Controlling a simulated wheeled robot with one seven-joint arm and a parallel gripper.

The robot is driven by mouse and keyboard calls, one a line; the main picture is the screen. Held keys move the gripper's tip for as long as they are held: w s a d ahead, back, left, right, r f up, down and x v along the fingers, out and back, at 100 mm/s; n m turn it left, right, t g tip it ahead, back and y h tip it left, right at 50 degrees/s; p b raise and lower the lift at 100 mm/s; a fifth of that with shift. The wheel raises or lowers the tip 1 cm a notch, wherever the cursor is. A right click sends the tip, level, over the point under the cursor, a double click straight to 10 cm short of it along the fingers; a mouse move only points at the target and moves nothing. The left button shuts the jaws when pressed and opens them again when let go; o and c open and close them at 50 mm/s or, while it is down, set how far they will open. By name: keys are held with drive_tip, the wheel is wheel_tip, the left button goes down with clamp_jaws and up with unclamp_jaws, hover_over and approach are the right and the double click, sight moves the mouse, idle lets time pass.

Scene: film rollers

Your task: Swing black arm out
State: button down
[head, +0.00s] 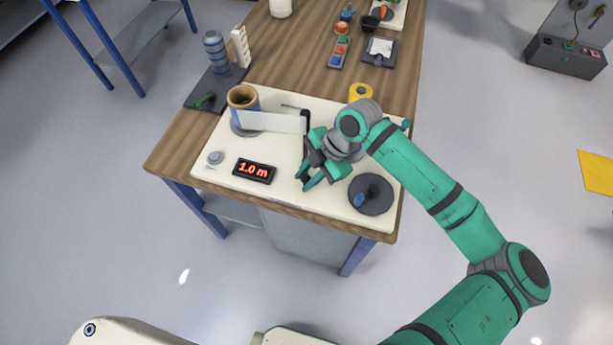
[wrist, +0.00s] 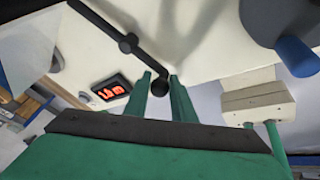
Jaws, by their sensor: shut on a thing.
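The black arm (wrist: 105,27) is a thin dark rod with a round joint and a ball-like knob (wrist: 160,86) at its end in the wrist view. My gripper (wrist: 161,88) has its two green fingers on either side of that knob, shut on it. In the head view my gripper (head: 309,178) is low over the cream board, right of the display. A black upright part (head: 305,125) stands beside it at the end of the pale film strip; most of the arm is hidden there by my gripper.
The cream board (head: 225,165) carries an orange-brown roll (head: 242,97) with the film strip (head: 272,122), a red-lit display (head: 254,171) reading 1.0 m, a grey knob (head: 215,158) and a dark disc (head: 371,195) with a blue handle (head: 360,199). The board's front edge is close.

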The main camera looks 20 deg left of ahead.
drive_tip(key=shift+d, duration=0.1)
drive_tip(key=c, duration=1.5)
unclamp_jaws()
drive_tip(key=v, duration=1)
drive_tip(key=shift+d+r, duration=0.15)
drive_tip(key=shift+r, duration=0.2)
drive_tip(key=shift+w, duration=0.15)
